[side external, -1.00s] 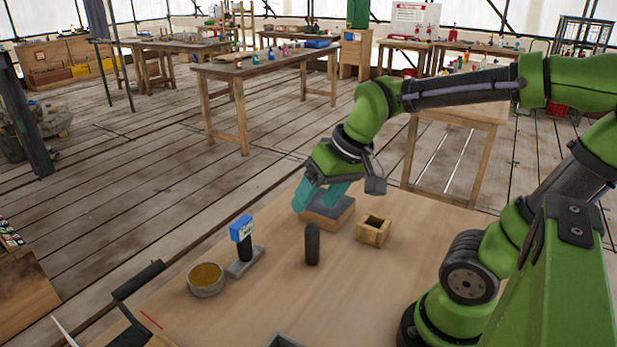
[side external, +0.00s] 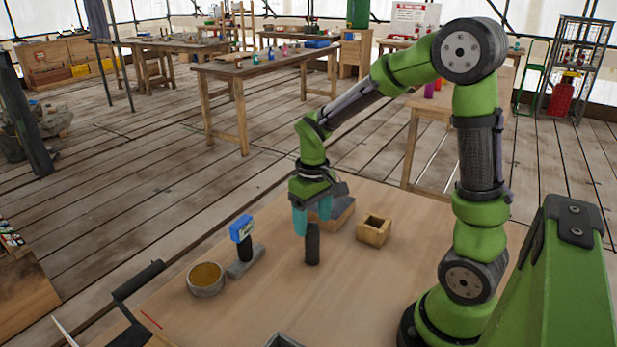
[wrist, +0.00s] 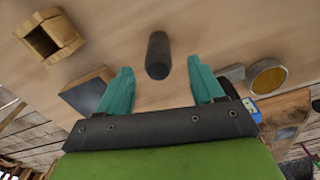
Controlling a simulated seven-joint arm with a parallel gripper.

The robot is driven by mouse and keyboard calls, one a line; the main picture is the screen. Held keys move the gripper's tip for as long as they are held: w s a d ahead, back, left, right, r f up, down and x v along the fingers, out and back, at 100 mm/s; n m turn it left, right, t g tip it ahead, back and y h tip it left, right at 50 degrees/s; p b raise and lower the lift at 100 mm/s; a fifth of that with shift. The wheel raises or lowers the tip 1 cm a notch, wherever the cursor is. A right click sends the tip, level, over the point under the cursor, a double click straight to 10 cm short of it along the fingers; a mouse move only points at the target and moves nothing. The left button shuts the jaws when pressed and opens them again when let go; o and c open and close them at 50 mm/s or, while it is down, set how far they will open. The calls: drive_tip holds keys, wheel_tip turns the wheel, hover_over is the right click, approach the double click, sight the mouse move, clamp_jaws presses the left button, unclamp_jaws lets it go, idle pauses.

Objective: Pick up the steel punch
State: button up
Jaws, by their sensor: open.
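The steel punch looks to be the dark upright cylinder (side external: 312,246) with a rounded top, standing alone on the workbench. In the wrist view the punch (wrist: 158,55) lies centrally, just beyond and between the two teal fingertips. My gripper (side external: 312,216) points down over the punch, with its fingers spread near the punch's top. The wrist view shows my gripper (wrist: 159,68) open, with a gap on each side of the punch. I cannot tell whether the fingertips reach below its top.
A wooden block with a square hole (side external: 373,232) stands to the right. A grey-topped wooden block (side external: 338,213) is behind the gripper. A blue-topped stand (side external: 242,230) and a round bowl with amber contents (side external: 205,280) are left. The bench (side external: 270,300) is clear in front.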

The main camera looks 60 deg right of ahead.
sight(312, 241)
wheel_tip(312, 241, down, 8)
drive_tip(key=shift+w+d+r, duration=0.1)
drive_tip(key=shift+d, duration=0.05)
idle(0.3)
drive_tip(key=shift+r, duration=0.1)
clamp_jaws()
